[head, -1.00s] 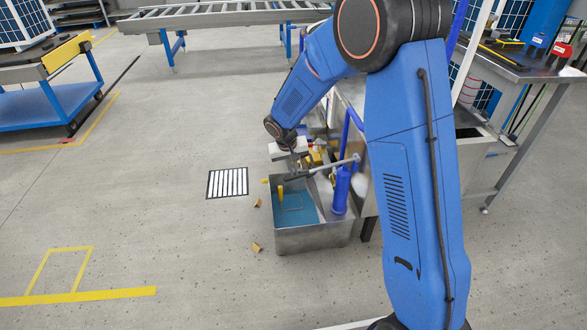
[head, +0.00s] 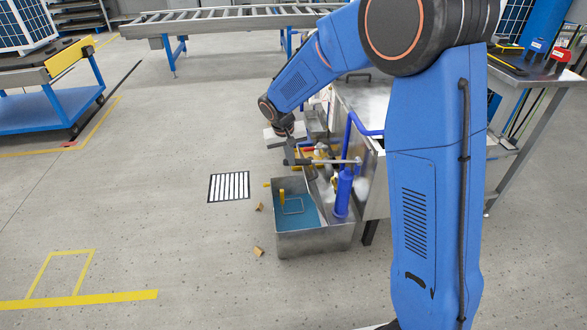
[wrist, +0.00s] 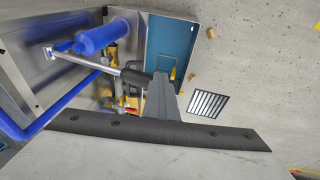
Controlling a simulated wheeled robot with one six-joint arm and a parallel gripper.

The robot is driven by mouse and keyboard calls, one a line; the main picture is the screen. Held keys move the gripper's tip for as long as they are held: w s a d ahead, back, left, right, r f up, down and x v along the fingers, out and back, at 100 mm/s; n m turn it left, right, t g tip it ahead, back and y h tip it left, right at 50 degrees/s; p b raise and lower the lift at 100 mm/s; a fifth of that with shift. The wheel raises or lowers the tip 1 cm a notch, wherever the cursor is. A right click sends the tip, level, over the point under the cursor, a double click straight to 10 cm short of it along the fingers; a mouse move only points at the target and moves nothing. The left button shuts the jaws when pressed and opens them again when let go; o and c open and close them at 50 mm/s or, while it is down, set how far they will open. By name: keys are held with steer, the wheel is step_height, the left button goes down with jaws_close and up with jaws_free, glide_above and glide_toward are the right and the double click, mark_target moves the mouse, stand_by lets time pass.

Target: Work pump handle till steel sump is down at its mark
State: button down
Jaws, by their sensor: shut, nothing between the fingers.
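The steel sump (head: 312,245) is an open box on the floor holding blue liquid (head: 295,217); its inside also shows in the wrist view (wrist: 172,48). A yellow upright piece (head: 282,197) stands at its left inner side; I cannot read the level against any mark. The blue pump (head: 343,192) stands at the sump's right side. Its grey handle (head: 328,161) reaches left, about level, with a dark grip (wrist: 136,76) at its free end. My gripper (head: 291,160) is shut and empty at that grip. In the wrist view, my fingers (wrist: 159,88) are beside the grip; contact is unclear.
A steel bench (head: 367,100) with blue pipe (head: 349,130) stands close behind and right of the pump. Small brown pieces (head: 258,251) and a striped floor grate (head: 229,187) lie left of the sump. The floor farther left is open. A blue cart (head: 50,108) stands at upper left.

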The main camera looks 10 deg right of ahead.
steer(key=v, duration=0.5)
steer(key=shift+a, duration=0.2)
steer(key=shift+d+r, duration=0.1)
stand_by(1.4)
steer(key=d+r+y, duration=0.5)
steer(key=d+r, duration=0.5)
steer(key=r, duration=0.3)
steer(key=shift+r+m+y, duration=0.2)
steer(key=shift+m+y, duration=0.1)
steer(key=x, duration=1.4)
steer(key=shift+w, duration=0.1)
steer(key=shift+f, duration=0.15)
